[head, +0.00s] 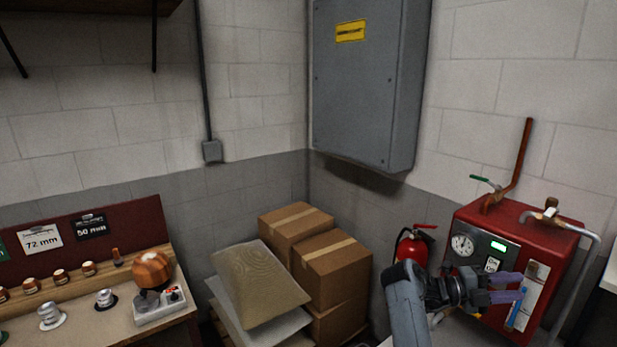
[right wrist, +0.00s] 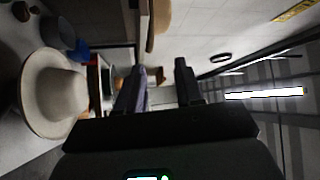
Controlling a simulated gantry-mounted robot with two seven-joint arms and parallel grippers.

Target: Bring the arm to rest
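My right gripper (head: 507,288) is at the lower right of the head view, its two purplish fingers pointing right in front of the red machine. It is open and empty. In the right wrist view its dark fingers (right wrist: 159,88) stand apart with nothing between them. I cannot tell the exact gap between the gripper and the machine. My left gripper is not in view.
The red machine (head: 478,218) has a gauge, a green-handled valve and a bent pipe. A fire extinguisher (head: 412,245) and stacked cardboard boxes (head: 333,267) stand left of my arm. A workbench (head: 120,325) is at left. The wrist view shows a pale hat (right wrist: 62,95).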

